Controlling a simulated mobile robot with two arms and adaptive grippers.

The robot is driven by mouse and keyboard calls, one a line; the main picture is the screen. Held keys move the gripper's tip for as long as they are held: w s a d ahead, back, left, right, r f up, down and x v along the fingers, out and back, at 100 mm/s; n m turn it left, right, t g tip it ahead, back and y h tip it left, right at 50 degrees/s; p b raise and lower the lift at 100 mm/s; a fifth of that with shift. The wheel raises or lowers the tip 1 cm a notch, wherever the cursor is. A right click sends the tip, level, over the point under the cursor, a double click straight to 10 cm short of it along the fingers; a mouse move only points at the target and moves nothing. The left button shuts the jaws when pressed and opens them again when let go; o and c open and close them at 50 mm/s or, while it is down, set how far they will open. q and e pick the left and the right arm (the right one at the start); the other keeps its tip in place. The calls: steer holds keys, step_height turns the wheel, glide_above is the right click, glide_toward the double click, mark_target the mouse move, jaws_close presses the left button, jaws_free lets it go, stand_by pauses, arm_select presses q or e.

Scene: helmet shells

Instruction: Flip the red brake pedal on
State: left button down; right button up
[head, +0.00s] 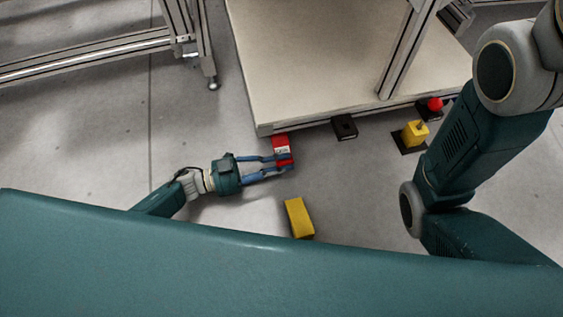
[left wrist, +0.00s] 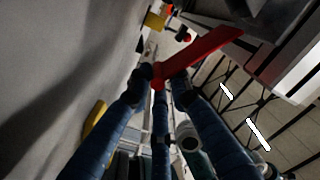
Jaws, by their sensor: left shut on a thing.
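The red brake pedal (head: 281,142) is at the near edge of the pale platform, low by the floor, with a small white label on it. My left gripper (head: 288,163) reaches it from the left, with its blue fingers at the pedal's near end. In the left wrist view the pedal (left wrist: 205,52) is a slanted red bar. Its lower end sits between the dark fingertips of my left gripper (left wrist: 158,80), which is shut on it. The fingers hide part of that end. My right gripper is out of view.
A yellow block (head: 299,217) lies on the floor just right of my left gripper. A black pedal (head: 344,127) and a yellow box (head: 414,133) beside a red knob (head: 435,104) are along the platform edge (head: 325,121). A metal frame (head: 90,57) stands at the upper left.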

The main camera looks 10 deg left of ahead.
arm_select(q)
steer(key=shift+w+a+f, duration=0.25)
steer(key=shift+w+f, duration=0.1)
steer(key=shift+w, duration=0.05)
steer(key=c, duration=1.8)
jaws_free()
steer(key=shift+w, duration=0.1)
steer(key=shift+o, duration=0.2)
steer(key=shift+a, duration=0.3)
steer(key=v, duration=1)
steer(key=shift+s+r, duration=0.1)
steer(key=shift+s, duration=0.35)
steer(key=shift+s+a+r, duration=0.1)
steer(key=shift+s+a, duration=0.1)
steer(key=shift+a, duration=0.1)
steer(key=shift+d, duration=0.1)
